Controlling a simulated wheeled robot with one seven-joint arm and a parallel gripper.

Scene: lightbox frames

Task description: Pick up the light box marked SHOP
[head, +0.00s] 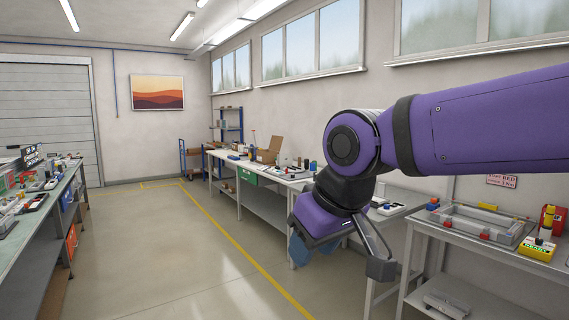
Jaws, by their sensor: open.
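I cannot make out the word SHOP on anything in the head view. A small dark box with bright panels (33,155) stands on the left bench; its marking is too small to read. My purple gripper (339,262) hangs in front of the right-hand benches, pointing down. Its two fingers are spread apart, with nothing seen between them. It is far to the right of the box with bright panels and touches nothing that I can see. My gripper and arm hide parts of the right-hand benches and wall.
The left bench (48,200) holds several small devices. A bench (268,180) along the right wall carries a brown open box (270,150). The floor (165,250) between is clear.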

